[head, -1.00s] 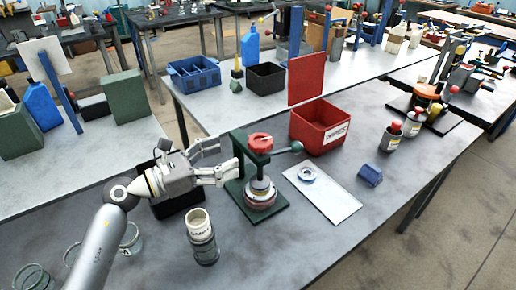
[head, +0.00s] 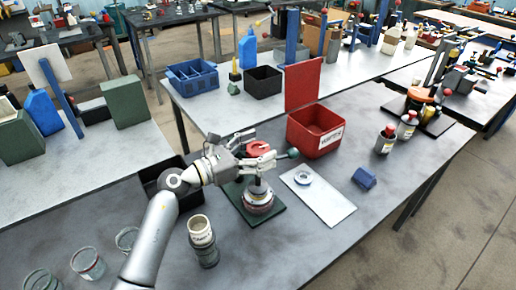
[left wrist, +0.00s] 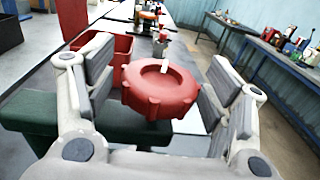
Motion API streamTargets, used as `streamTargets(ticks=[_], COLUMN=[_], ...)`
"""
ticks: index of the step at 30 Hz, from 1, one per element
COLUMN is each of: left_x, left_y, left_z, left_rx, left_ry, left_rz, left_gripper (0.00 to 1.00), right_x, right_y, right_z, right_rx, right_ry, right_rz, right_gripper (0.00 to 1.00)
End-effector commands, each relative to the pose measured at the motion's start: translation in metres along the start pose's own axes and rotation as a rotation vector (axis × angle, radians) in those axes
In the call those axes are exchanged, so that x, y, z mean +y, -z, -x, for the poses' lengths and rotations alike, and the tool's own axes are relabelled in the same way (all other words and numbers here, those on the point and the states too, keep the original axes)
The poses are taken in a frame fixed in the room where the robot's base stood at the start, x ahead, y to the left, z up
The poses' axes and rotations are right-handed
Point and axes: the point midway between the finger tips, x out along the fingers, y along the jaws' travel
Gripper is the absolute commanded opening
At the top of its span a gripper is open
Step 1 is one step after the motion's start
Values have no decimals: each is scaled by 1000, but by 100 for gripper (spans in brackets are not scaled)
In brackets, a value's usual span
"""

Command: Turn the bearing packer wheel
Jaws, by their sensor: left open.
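The bearing packer stands on the table with a green frame and base (head: 236,196), a red lobed wheel (head: 259,149) on top and a round stacked body (head: 258,197) below. My left gripper (head: 262,152) is at the wheel, its fingers partly covering it and the frame. In the left wrist view the red wheel (left wrist: 161,88) sits between the two spread fingers of my left gripper (left wrist: 160,95), with a gap visible on the right side. The fingers are open. My right gripper is in neither view.
A red bin (head: 318,136) labelled for wipes stands behind the packer. A white sheet with a metal ring (head: 303,177) and a blue block (head: 364,177) lie to the right. A ribbed canister (head: 203,241) and several glass jars (head: 88,263) stand in front and left.

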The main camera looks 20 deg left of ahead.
Motion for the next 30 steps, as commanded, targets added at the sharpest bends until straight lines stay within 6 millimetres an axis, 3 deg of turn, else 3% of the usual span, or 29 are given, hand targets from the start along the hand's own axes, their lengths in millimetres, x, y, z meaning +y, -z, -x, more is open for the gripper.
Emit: streamTargets(ticks=[2, 13, 30], left_x=[0, 0, 0], left_y=[0, 0, 0], left_z=[0, 0, 1], left_rx=[0, 0, 1], left_ry=[0, 0, 0], left_rz=[0, 0, 0], left_gripper=[75, 30, 30], right_x=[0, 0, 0], right_y=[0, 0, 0], right_z=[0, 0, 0], right_rx=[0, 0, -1], right_ry=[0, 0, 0], right_rz=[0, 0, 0], right_gripper=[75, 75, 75])
